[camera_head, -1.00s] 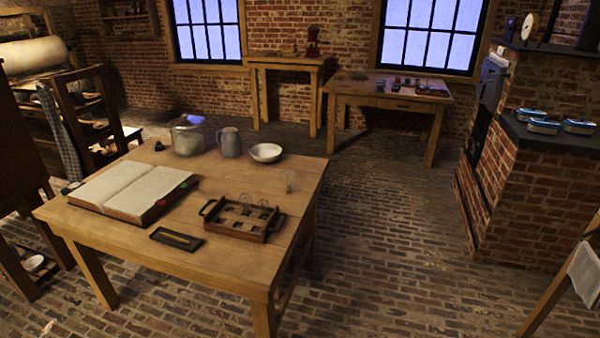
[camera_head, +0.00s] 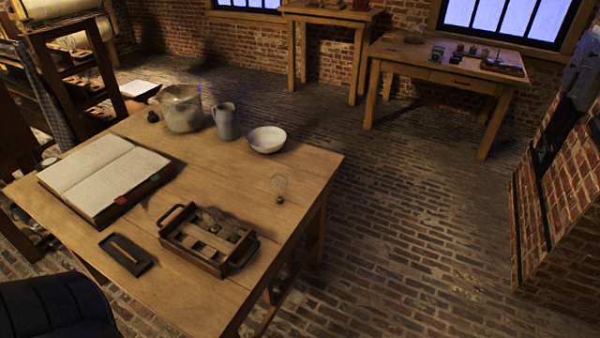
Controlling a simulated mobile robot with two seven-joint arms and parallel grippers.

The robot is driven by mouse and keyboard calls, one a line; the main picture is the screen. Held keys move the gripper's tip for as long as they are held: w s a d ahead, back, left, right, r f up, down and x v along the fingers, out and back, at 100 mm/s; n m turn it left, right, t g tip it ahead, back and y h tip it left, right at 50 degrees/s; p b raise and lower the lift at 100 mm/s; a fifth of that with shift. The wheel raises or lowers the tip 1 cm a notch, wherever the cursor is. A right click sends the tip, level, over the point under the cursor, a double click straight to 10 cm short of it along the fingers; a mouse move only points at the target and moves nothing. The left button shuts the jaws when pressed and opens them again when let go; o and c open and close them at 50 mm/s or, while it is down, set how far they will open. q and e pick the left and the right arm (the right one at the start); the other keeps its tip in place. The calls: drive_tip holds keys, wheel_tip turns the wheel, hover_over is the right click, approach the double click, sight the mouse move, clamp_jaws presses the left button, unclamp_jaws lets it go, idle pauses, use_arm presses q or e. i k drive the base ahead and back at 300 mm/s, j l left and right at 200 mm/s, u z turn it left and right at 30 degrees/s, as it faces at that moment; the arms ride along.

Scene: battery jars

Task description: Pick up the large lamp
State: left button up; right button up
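A clear glass lamp (camera_head: 279,186) stands on the wooden table (camera_head: 212,274) near its right edge, apart from the other things. A wooden tray (camera_head: 208,240) with dark handles and several compartments sits to the left and in front of it. Whether the tray holds smaller lamps is hard to make out. Neither of my grippers is in view.
A brick structure (camera_head: 560,200) stands far right.

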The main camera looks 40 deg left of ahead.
sight(279, 182)
drive_tip(key=i, duration=1.45)
drive_tip(key=i+l+u, duration=0.1)
drive_tip(key=i+u, duration=0.15)
drive_tip(key=i, duration=0.3)
drive_tip(key=i+l+u, duration=0.2)
drive_tip(key=i, duration=0.4)
drive_tip(key=u, duration=1.55)
